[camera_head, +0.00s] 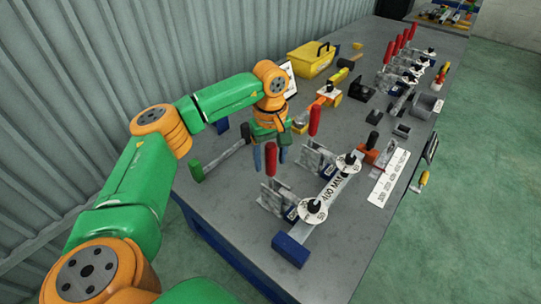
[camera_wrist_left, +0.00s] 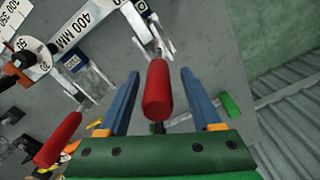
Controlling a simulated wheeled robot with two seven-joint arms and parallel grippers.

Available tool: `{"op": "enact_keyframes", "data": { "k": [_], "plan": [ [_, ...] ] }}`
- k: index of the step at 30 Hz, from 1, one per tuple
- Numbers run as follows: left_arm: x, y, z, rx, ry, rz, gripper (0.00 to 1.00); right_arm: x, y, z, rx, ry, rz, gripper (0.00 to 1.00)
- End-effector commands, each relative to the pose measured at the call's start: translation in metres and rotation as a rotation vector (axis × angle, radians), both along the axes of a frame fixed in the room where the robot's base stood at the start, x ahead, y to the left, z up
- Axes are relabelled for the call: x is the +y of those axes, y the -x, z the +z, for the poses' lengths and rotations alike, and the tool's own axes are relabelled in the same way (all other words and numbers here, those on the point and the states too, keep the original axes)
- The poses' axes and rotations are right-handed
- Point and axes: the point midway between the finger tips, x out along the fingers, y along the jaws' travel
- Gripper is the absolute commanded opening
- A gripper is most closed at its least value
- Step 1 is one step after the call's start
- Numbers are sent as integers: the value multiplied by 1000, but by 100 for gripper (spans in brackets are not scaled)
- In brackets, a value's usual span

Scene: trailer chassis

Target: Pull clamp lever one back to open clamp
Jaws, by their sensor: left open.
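A clamp with a red lever handle (camera_head: 271,160) stands at the near end of the 400 MM bar (camera_head: 331,188). Its handle points up. My left gripper (camera_head: 270,165) is open around this handle. In the left wrist view the red handle (camera_wrist_left: 157,92) sits between the two blue fingers, with visible gaps on both sides. A second clamp, farther along the bar, has a red handle (camera_head: 314,120) that also stands up. It shows at lower left in the wrist view (camera_wrist_left: 57,138). Which clamp is number one cannot be read. My right gripper is not in view.
A green-ended bar tool (camera_head: 197,171) lies left of the clamps. A blue block (camera_head: 290,249) is at the bar's near end. A yellow toolbox (camera_head: 310,59) and several more red-handled clamps stand farther back. The near left tabletop is mostly clear.

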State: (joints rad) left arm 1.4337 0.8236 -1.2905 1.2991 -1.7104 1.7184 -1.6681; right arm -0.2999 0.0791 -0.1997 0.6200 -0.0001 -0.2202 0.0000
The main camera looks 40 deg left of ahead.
Motion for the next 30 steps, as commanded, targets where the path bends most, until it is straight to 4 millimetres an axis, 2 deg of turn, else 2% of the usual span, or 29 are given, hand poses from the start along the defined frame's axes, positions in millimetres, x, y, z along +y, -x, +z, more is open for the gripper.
{"op": "enact_keyframes", "data": {
  "k": [2,9,30],
  "plan": [
    [0,0,0,0,0,0,66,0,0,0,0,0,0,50],
    [0,0,0,-1,1,0,1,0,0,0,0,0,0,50],
    [0,0,1,-1,1,-1,0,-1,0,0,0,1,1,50]
  ]
}}
